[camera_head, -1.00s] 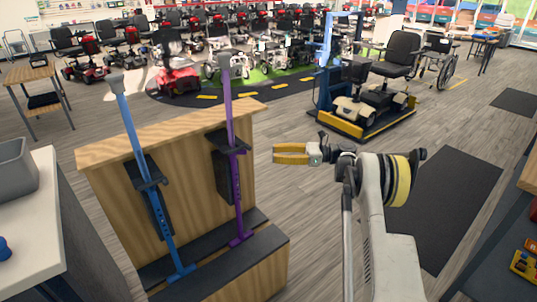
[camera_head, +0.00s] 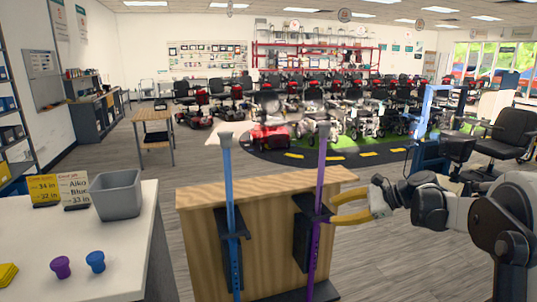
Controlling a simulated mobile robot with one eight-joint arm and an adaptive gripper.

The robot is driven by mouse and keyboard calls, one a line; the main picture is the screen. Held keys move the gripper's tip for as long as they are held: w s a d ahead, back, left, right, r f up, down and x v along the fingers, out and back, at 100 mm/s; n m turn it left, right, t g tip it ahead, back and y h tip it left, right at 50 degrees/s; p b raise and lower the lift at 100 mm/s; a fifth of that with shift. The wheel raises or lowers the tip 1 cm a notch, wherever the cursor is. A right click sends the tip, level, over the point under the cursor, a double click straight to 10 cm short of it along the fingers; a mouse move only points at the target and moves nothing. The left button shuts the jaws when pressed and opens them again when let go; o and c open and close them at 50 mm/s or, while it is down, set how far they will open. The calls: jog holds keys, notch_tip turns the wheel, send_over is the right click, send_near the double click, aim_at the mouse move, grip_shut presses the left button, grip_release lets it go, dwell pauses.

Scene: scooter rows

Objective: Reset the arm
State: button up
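My gripper (camera_head: 334,207) is at the right of the view with its yellow fingers pointing left. The fingers are spread with a gap between them, and nothing shows in the gap. The fingertips appear just right of the purple cane (camera_head: 321,165); I cannot tell whether they touch it. My arm is bent and comes in from the right edge. The purple cane and the blue cane (camera_head: 229,190) stand upright in black holders on a wooden stand (camera_head: 270,225).
A white counter (camera_head: 125,255) at left holds a grey bin (camera_head: 116,193), a purple cup (camera_head: 60,267), a blue cup (camera_head: 95,261) and price cards (camera_head: 58,190). Scooters (camera_head: 270,120) fill the back. A blue lift frame (camera_head: 428,130) stands behind my arm.

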jog(key=s+a+r+n+h, duration=0.1)
jog(key=s+a+n+h, duration=0.25)
jog(key=s, duration=0.55)
jog(key=s+a+r+n+h, duration=0.2)
jog(key=s+n, duration=0.2)
jog(key=s, duration=0.5)
jog(key=s+d+f+n+h, duration=0.1)
jog(key=s+f+n, duration=0.1)
jog(key=s, duration=0.3)
jog(key=s+d+f+n+t+h, duration=0.1)
jog(key=s+f+n+h, duration=0.1)
jog(key=s+n, duration=0.2)
jog(key=s+d+f+n+h, duration=0.2)
jog(key=s+n, duration=0.1)
jog(key=s, duration=0.5)
jog(key=shift+s+f+t, duration=0.15)
jog(key=shift+s+t, duration=0.05)
jog(key=shift+t, duration=0.2)
